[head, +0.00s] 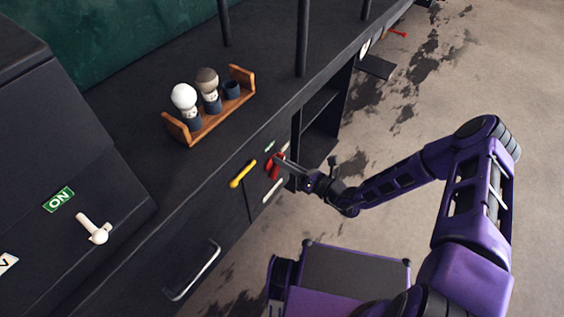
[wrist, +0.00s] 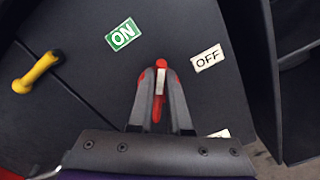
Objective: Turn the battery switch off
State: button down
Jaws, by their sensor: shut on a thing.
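The red switch lever (head: 274,163) is on the dark cabinet front, just right of a yellow handle. In the wrist view the red lever (wrist: 156,111) lies between my fingers, with a pale strip near its upper end. A green ON label (wrist: 123,34) is up and left of it, and a white OFF label (wrist: 207,58) is to its right. The lever's end lies between and below the two labels in the picture. My gripper (wrist: 161,76) is shut on the red lever; the fingers partly hide it. My gripper (head: 281,162) also reaches the lever in the head view.
A yellow handle (wrist: 38,72) sits left of the lever. A metal grab handle (head: 196,271) is lower left on the cabinet. A wooden rack (head: 212,127) with two figures stands on top. An open shelf recess (head: 318,110) is to the right.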

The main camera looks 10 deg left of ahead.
jog(key=m, duration=0.3)
jog(key=f+m, duration=0.1)
jog(key=m, duration=0.2)
jog(key=m+b, duration=0.1)
jog(key=m, duration=0.3)
jog(key=shift+w+d+f, duration=0.2)
jog(key=shift+w+f, duration=0.15)
jog(key=shift+f, duration=0.05)
jog(key=shift+m, duration=0.3)
jog(key=c, duration=0.9)
grip_release()
jog(key=shift+o, duration=0.2)
jog(key=p+v, duration=0.1)
jog(key=v, duration=1.6)
jog(key=shift+d, duration=0.2)
